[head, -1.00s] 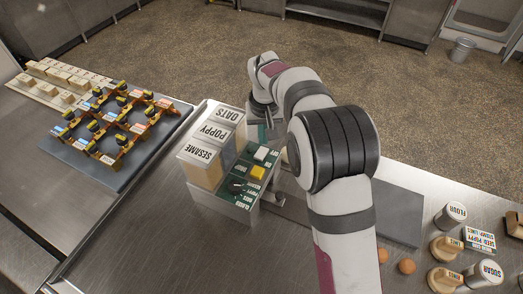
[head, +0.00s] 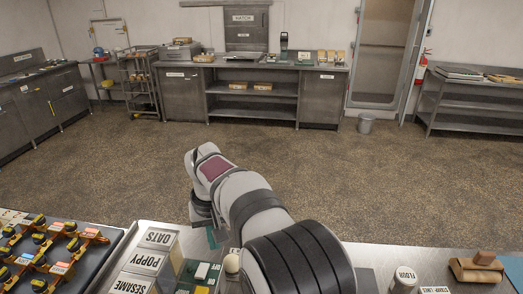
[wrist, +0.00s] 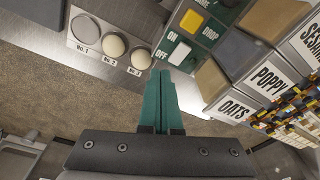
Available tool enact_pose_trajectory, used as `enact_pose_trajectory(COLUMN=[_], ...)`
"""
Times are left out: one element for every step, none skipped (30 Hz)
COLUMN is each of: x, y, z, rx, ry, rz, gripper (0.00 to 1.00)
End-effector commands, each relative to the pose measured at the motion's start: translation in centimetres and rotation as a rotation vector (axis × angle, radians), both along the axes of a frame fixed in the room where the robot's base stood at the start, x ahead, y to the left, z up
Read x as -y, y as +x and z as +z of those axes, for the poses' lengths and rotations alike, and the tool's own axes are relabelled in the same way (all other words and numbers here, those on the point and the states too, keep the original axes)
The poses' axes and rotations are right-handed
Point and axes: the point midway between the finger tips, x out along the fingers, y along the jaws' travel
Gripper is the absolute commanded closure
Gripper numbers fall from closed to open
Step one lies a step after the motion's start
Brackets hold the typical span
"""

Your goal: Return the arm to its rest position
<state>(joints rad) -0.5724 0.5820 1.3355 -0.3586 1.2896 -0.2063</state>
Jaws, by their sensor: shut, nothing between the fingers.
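My gripper (wrist: 168,98) shows in the wrist view with its two green fingers together and nothing between them. In the head view my arm reaches up from the bottom, and the gripper (head: 212,238) points down beside the seed dispenser, its tips partly hidden. The dispenser's green control panel (wrist: 178,54) has a yellow button, a white button and the words ON, OFF and DROP. The gripper appears above the counter, apart from the panel.
Bins marked OATS (head: 158,237), POPPY (head: 145,261) and SESAME stand left of the gripper. A numbered holder (wrist: 107,57) with round pale pieces is close by. Floor beyond is open.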

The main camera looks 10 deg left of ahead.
Motion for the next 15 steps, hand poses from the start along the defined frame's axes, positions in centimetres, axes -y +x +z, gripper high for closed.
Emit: enact_pose_trajectory(x=[3.7, 6.3, 9.7, 12.2, 14.4, 17.0, 18.6, 19.9, 21.2, 21.9, 22.4, 22.8, 23.0, 23.1, 23.2], y=[-1.2, -2.5, -4.8, -6.8, -9.0, -12.2, -14.6, -16.9, -19.8, -21.7, -23.4, -25.3, -26.3, -27.2, -28.0], z=[2.0, 3.1, 4.3, 5.0, 5.4, 5.6, 5.6, 5.3, 4.8, 4.2, 3.7, 3.0, 2.5, 2.1, 1.8], rx=[-0.014, -0.029, -0.051, -0.069, -0.087, -0.11, -0.126, -0.142, -0.161, -0.174, -0.186, -0.198, -0.205, -0.212, -0.218], ry=[0.01, 0.016, 0.027, 0.034, 0.043, 0.055, 0.064, 0.073, 0.085, 0.093, 0.1, 0.108, 0.113, 0.117, 0.119], rz=[-0.083, -0.147, -0.238, -0.308, -0.377, -0.467, -0.533, -0.593, -0.667, -0.717, -0.76, -0.807, -0.834, -0.857, -0.877], gripper=[1.0, 1.0, 1.0, 1.0, 1.0, 1.0, 1.0, 1.0, 1.0, 1.0, 1.0, 1.0, 1.0, 1.0, 1.0])
